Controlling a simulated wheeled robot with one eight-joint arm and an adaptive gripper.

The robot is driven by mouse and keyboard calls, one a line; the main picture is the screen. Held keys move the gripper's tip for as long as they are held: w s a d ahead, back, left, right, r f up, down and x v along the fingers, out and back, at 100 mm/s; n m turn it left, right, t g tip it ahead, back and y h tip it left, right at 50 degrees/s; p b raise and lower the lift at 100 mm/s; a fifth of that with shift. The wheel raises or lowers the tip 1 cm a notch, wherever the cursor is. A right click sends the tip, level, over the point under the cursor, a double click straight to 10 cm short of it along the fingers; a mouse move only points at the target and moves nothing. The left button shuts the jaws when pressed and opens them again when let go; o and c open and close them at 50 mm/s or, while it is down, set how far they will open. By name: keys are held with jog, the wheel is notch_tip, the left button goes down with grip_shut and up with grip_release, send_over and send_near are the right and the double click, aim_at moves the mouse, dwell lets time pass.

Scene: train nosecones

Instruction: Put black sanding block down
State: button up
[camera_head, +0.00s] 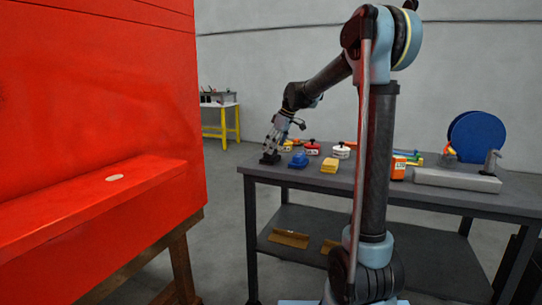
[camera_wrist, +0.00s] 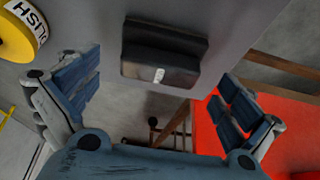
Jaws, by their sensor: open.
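The black sanding block (camera_head: 269,159) sits at the near left corner of the grey table (camera_head: 330,178). In the wrist view the black block (camera_wrist: 162,52) lies on the grey tabletop close to its edge, with a small pale label on it. My gripper (camera_head: 275,147) is directly above the block in the head view. In the wrist view my gripper (camera_wrist: 157,95) has its two fingers spread wide, one on each side of the block and apart from it. Nothing is held between them.
A blue object (camera_head: 298,160) and a yellow block (camera_head: 330,165) lie right of the block. Red and white cans stand behind. A large red body with a ledge (camera_head: 110,190) stands left, across a gap.

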jog(key=v, duration=0.9)
jog(key=s+d+f+m+h, duration=0.1)
jog(key=s+d+f+m, duration=0.4)
jog(key=s, duration=0.6)
jog(key=s+d+f+m+h, duration=0.1)
jog(key=s+d+f+m, duration=0.1)
jog(key=s+d+f, duration=0.65)
jog(key=s+d+f+m+h, duration=0.1)
jog(key=s+d+f+m, duration=0.2)
jog(key=s+f, duration=0.3)
jog(key=s+d+f+m+h, duration=0.1)
jog(key=s+d+f+m, duration=0.2)
jog(key=s+f, duration=0.4)
jog(key=s, duration=0.6)
jog(key=shift+s+f+m+t, duration=0.2)
jog(key=shift+f+m+t, duration=0.1)
jog(key=shift+f+m, duration=0.1)
jog(key=shift+r, duration=0.15)
